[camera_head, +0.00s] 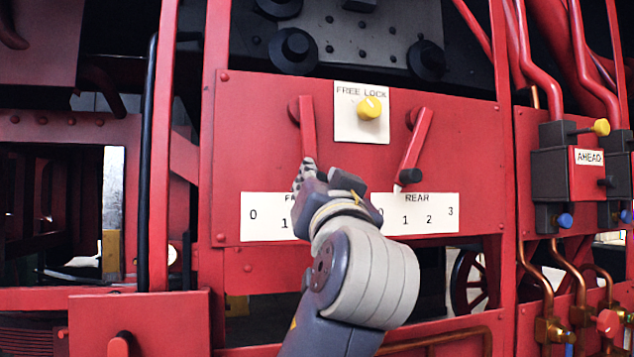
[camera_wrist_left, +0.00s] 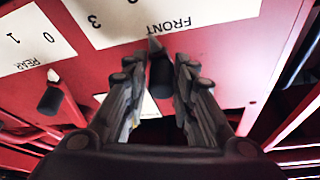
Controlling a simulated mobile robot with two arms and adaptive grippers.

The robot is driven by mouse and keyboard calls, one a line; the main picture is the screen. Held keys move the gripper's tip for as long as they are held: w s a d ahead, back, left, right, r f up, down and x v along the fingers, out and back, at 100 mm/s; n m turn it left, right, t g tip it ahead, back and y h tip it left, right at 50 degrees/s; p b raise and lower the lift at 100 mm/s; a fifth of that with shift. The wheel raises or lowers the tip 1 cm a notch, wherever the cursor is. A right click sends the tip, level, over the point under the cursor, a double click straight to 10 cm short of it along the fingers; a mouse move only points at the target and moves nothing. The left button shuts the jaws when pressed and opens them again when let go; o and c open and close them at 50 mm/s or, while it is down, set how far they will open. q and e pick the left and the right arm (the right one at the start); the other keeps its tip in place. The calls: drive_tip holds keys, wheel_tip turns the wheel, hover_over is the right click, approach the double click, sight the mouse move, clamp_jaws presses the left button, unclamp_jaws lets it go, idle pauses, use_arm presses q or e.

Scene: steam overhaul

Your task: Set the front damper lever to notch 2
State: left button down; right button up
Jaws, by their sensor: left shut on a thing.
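The front damper lever (camera_head: 308,130) is a red bar hanging almost straight down from its pivot, its lower end hidden behind my left gripper (camera_head: 307,178). In the left wrist view, the fingers of my left gripper (camera_wrist_left: 156,98) lie either side of the lever's dark grip (camera_wrist_left: 160,76) and are shut on it. The lever's tip is close to the word FRONT on the white front scale (camera_head: 265,217). In the head view 0 and 1 show on this scale and the rest is covered, so I cannot tell the notch. My right gripper is out of view.
The rear lever (camera_head: 415,145) tilts down to the left, above the white rear scale (camera_head: 440,222). A yellow knob (camera_head: 369,108) sits on the FREE LOCK plate (camera_head: 345,130) between the levers. Pipes and an AHEAD valve box (camera_head: 587,180) stand at the right.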

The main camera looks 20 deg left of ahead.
use_arm(q)
drive_tip(key=c, duration=1.4)
unclamp_jaws()
drive_tip(key=shift+d+r, duration=0.1)
drive_tip(key=shift+r, duration=0.3)
drive_tip(key=shift+d, duration=0.1)
drive_tip(key=shift+w+f, duration=0.15)
drive_tip(key=v, duration=1.2)
drive_tip(key=shift+f, duration=0.15)
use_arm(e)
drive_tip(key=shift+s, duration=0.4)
